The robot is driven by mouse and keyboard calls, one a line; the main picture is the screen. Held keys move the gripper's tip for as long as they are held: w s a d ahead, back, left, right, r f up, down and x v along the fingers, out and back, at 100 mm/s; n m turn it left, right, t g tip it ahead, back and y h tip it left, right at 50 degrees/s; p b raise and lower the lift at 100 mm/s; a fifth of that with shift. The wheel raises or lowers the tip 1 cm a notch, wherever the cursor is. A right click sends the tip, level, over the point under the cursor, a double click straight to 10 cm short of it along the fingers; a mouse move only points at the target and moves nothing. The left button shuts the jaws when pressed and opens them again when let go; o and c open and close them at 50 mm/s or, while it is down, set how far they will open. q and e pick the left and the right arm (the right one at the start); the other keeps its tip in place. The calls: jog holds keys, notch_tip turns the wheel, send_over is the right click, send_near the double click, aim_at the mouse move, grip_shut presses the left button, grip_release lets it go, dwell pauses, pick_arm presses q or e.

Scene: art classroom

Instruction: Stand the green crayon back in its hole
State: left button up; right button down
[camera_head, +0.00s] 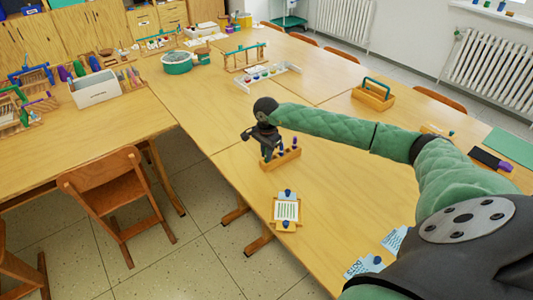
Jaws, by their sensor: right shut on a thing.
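My right gripper (265,146) hangs over the left end of a small wooden crayon block (284,158) on the long table. It is shut on a thin thing, which I take to be the green crayon; the fingers hide most of it and its colour is not clear. I cannot tell whether its lower end is in a hole or above the block. A few dark blue and purple crayons (294,142) stand upright in the block to the right of the gripper. My left gripper is out of view.
A wooden carrier with a green handle (373,95) and a white rack of small pots (267,77) stand farther back. The table (345,190) right of the block is bare.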

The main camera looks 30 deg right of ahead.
jog(key=shift+f+b, duration=0.25)
jog(key=shift+b, duration=0.15)
dwell(0.5)
jog(key=c, duration=1.3)
grip_release()
jog(key=shift+o, duration=1.1)
jog(key=shift+r, duration=0.15)
jog(key=shift+r+p, duration=0.45)
jog(key=shift+r, duration=2.4)
